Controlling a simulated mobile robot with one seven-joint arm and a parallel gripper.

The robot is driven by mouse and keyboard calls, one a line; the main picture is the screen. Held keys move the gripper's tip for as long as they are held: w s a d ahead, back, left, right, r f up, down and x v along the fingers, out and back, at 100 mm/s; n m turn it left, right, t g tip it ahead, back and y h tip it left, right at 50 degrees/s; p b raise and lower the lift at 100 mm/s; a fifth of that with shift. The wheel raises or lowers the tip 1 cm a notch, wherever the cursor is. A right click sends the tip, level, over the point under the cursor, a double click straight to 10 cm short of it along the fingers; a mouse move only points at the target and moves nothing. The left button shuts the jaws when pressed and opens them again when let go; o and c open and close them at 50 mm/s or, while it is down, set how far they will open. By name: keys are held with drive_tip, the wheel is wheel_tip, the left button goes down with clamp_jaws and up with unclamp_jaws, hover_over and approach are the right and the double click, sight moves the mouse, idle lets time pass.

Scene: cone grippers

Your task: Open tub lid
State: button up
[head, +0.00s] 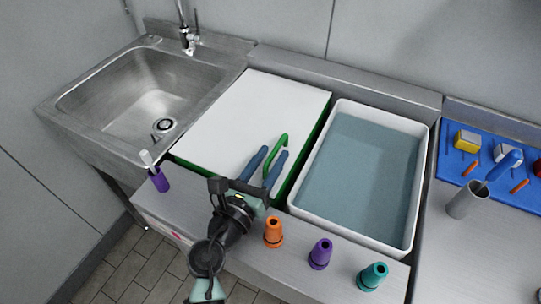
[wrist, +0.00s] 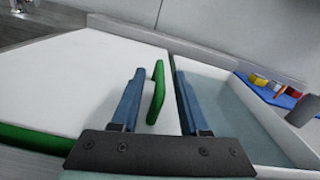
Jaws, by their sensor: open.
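The tub lid (head: 245,115) is a flat white panel with green sides, lying level between the sink and an uncovered tub. It also fills the left of the wrist view (wrist: 80,80). Its green bar handle (head: 281,142) stands near the lid's right edge. My gripper (head: 273,152) is open over that edge, its two blue fingers apart. In the wrist view the handle (wrist: 157,92) shows between the fingers (wrist: 160,72), closer to the left one, with a gap to the right one. I cannot tell whether either finger touches it.
The white tub (head: 426,165) of bluish water is right of the lid. Orange (head: 273,232), purple (head: 320,254) and teal (head: 373,276) cones stand on the front ledge. A purple cup (head: 159,180) holds a brush. A steel sink (head: 125,95) is left; a blue tray (head: 470,185) is right.

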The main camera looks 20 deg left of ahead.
drive_tip(key=shift+w, duration=0.15)
drive_tip(key=shift+c, duration=0.3)
clamp_jaws()
idle(1.1)
